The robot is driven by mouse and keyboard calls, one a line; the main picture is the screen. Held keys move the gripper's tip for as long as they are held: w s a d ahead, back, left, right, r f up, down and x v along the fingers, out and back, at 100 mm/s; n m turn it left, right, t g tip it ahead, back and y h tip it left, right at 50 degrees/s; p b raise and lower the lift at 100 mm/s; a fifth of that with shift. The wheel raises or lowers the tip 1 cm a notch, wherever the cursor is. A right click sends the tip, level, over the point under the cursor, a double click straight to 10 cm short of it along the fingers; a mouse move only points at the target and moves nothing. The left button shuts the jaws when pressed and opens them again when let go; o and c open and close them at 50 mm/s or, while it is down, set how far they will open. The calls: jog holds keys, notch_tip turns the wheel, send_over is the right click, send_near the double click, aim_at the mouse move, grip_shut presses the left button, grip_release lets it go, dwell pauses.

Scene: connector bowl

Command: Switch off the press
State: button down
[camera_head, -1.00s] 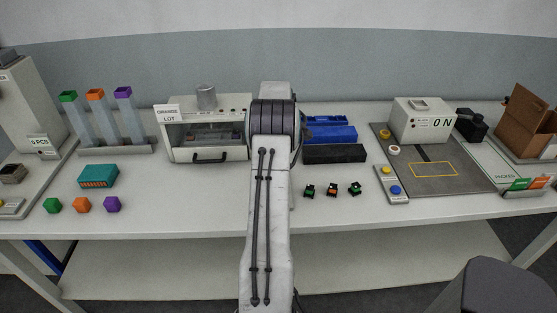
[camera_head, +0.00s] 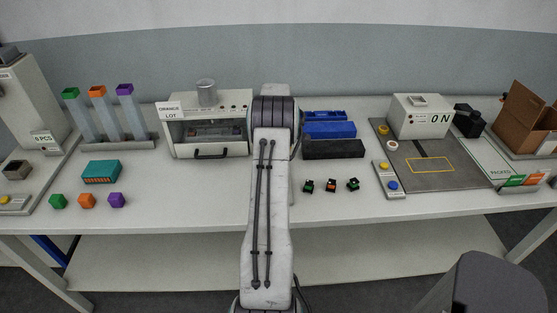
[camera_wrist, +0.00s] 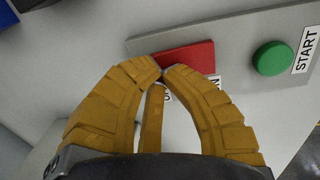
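A grey control panel (camera_wrist: 228,62) fills the upper part of the wrist view. It carries a red rectangular switch (camera_wrist: 190,57) and, to its right, a round green button (camera_wrist: 272,58) beside a START label. Part of an ON label shows below the red switch; the rest is behind a finger. My gripper (camera_wrist: 161,72) is shut, its yellow fingertips together and empty at the red switch's lower left edge. I cannot tell whether they touch it. In the head view my arm hides the gripper and this panel, and no machine is marked as the press.
A windowed machine (camera_head: 179,148) labelled ORANGE LOT stands left of my arm. Blue and black bins (camera_head: 330,130) and several small connectors (camera_head: 331,186) lie to its right. A machine showing 0 N (camera_head: 415,119) stands further right.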

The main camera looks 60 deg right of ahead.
jog(key=shift+d+f+b, duration=0.1)
jog(key=shift+f+b, duration=0.6)
jog(key=shift+b, duration=0.5)
jog(key=shift+r+p, duration=0.3)
jog(key=shift+p, duration=0.05)
jog(key=shift+r, duration=0.1)
jog(key=shift+r+p, duration=0.55)
jog(key=shift+r, duration=0.2)
jog(key=shift+r+p, duration=0.3)
jog(key=shift+r, duration=0.25)
notch_tip(320, 180, up, 13)
jog(key=w+d+p, duration=0.1)
jog(key=shift+d+f, duration=0.15)
jog(key=shift+d, duration=0.05)
